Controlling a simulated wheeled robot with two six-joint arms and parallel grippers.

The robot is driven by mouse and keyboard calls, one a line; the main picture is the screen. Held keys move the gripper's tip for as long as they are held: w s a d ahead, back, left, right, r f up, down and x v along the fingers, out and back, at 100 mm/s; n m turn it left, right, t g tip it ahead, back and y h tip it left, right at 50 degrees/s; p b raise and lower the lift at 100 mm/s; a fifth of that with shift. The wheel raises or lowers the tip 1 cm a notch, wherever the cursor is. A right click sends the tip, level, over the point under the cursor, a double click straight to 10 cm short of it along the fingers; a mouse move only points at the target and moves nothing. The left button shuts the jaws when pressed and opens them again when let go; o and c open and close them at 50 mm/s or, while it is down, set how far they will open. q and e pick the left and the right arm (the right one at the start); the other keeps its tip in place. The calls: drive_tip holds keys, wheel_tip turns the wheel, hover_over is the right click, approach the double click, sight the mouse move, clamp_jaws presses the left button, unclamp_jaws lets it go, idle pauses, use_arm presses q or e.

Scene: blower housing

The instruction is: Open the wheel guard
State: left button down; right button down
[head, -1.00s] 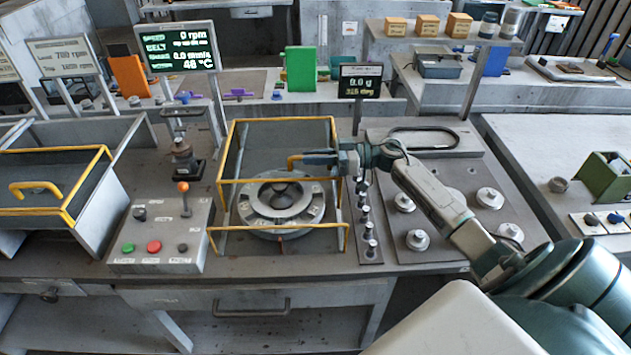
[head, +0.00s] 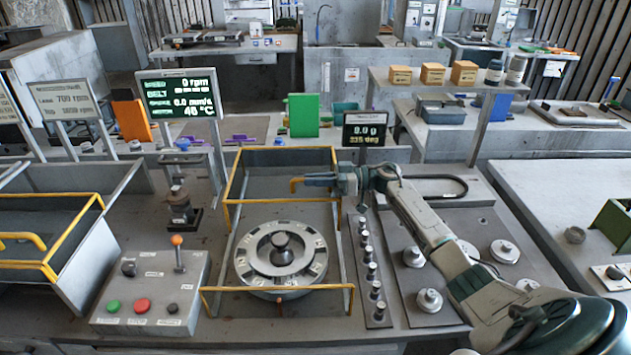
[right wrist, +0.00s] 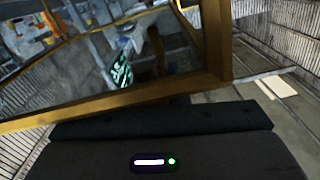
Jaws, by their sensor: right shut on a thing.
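The wheel guard (head: 285,202) is a yellow-edged frame with see-through panels. It stands raised and tilted over the rear of the wheel housing. The round grey wheel (head: 282,255) shows uncovered in front of and below it. My right gripper (head: 308,181) reaches in from the right and is shut on the guard's yellow handle (head: 295,183), whose held end the fingers hide. In the right wrist view a yellow bar of the guard (right wrist: 120,104) crosses close to the camera, and the fingertips cannot be made out. My left gripper is not in view.
A control box (head: 150,290) with a lever and buttons stands left of the wheel. A display (head: 180,96) reads 0 rpm. A row of knobs (head: 368,263) and a plate with round weights (head: 430,300) lie to the right. Another yellow-edged guard (head: 75,235) is at the left.

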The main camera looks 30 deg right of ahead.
drive_tip(key=c, duration=1.5)
unclamp_jaws()
drive_tip(key=shift+o, duration=0.2)
drive_tip(key=shift+s+d+f, duration=0.1)
drive_tip(key=shift+s+d, duration=0.1)
drive_tip(key=shift+d, duration=0.1)
drive_tip(key=b+v, duration=0.4)
drive_tip(key=v, duration=0.6)
